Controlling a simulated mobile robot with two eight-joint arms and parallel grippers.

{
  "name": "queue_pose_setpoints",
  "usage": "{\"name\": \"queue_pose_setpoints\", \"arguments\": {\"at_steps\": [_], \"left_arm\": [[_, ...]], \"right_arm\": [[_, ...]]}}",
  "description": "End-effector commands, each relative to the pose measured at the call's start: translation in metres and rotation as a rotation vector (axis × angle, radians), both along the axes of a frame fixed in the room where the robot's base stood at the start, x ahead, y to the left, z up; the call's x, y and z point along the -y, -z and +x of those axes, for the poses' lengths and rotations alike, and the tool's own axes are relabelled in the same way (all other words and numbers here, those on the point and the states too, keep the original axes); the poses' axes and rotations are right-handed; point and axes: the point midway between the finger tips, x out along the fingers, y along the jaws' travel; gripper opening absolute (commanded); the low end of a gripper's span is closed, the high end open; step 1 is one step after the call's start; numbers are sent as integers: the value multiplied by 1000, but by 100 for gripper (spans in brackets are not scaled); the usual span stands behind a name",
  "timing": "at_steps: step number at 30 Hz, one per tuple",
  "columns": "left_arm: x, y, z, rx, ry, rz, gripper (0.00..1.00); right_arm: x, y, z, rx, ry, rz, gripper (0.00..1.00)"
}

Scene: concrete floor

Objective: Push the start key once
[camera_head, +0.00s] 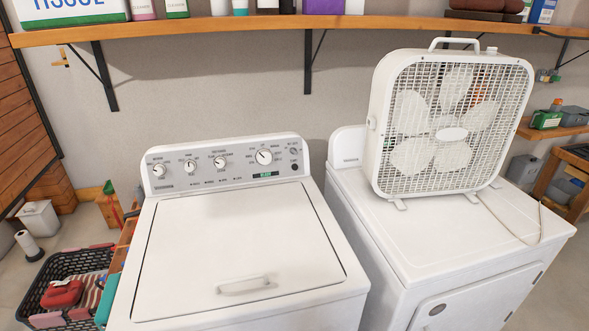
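A white washing machine (180,270) stands in front of me, left of centre, with its lid down. Its control panel (230,178) slopes up at the back and carries several round knobs. A small dark round button (294,167) sits at the panel's right end, and it looks like the start key. Its lettering is too small to read. A small display (265,175) with green marks is to its left. Neither of my grippers is in view, and nothing covers the panel.
A white dryer (385,235) stands to the right, with a box fan (452,125) and its cord on top. A wooden shelf (215,35) with boxes and bottles runs above the machines. A dark basket (38,285) is on the floor at the left. The washer lid is clear.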

Motion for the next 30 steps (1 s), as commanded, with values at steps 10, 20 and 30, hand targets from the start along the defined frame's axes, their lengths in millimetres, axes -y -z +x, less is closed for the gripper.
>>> {"name": "queue_pose_setpoints", "arguments": {"at_steps": [10,20,30], "left_arm": [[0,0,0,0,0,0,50],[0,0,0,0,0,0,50],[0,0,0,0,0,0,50]], "right_arm": [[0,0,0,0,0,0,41],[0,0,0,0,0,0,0],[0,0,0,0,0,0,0]]}}
